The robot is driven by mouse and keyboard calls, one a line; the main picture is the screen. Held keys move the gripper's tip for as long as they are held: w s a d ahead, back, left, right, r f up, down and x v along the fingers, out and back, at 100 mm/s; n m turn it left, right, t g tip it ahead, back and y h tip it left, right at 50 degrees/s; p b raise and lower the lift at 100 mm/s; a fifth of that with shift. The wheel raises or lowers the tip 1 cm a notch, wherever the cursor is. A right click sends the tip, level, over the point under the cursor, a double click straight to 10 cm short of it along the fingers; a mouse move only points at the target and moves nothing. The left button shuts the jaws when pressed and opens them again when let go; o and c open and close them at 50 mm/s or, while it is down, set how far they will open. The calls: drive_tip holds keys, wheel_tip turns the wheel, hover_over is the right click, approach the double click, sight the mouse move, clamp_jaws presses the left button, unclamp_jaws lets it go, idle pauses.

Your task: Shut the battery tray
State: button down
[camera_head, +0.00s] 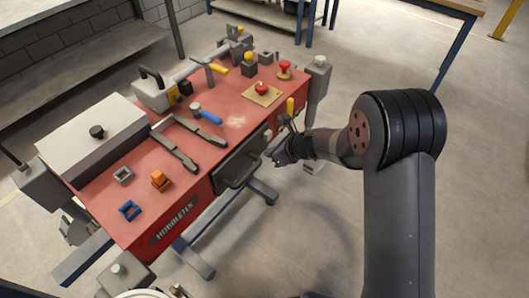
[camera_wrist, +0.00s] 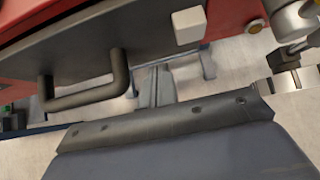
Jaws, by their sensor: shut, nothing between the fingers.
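The battery tray (camera_head: 236,158) shows as a dark grey front with a bar handle (camera_head: 243,178) in the near side of the red sandbed machine (camera_head: 185,195). In the wrist view the tray front (camera_wrist: 135,38) crosses the top left, with its black handle (camera_wrist: 92,97) below it. How far the tray stands out is hard to tell. My gripper (camera_head: 279,156) is shut and empty, just right of the tray front in the head view. I see no contact with the tray. My fingertips are small and dark there and not clear in the wrist view.
The red top carries a hammer (camera_head: 208,71), a blue-handled tool (camera_head: 206,114), dark flat bars (camera_head: 172,148) and a red button (camera_head: 262,88).

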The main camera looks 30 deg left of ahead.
drive_tip(key=v, duration=1.1)
drive_tip(key=shift+d+f, duration=0.4)
drive_tip(key=shift+s+a+f, duration=0.1)
drive_tip(key=x, duration=0.4)
drive_tip(key=a+r+x, duration=0.1)
drive_tip(key=x, duration=0.6)
drive_tip(key=shift+a+p, duration=0.35)
drive_tip(key=shift+a, duration=0.15)
drive_tip(key=shift+w+a, duration=0.2)
drive_tip(key=shift+a, duration=0.35)
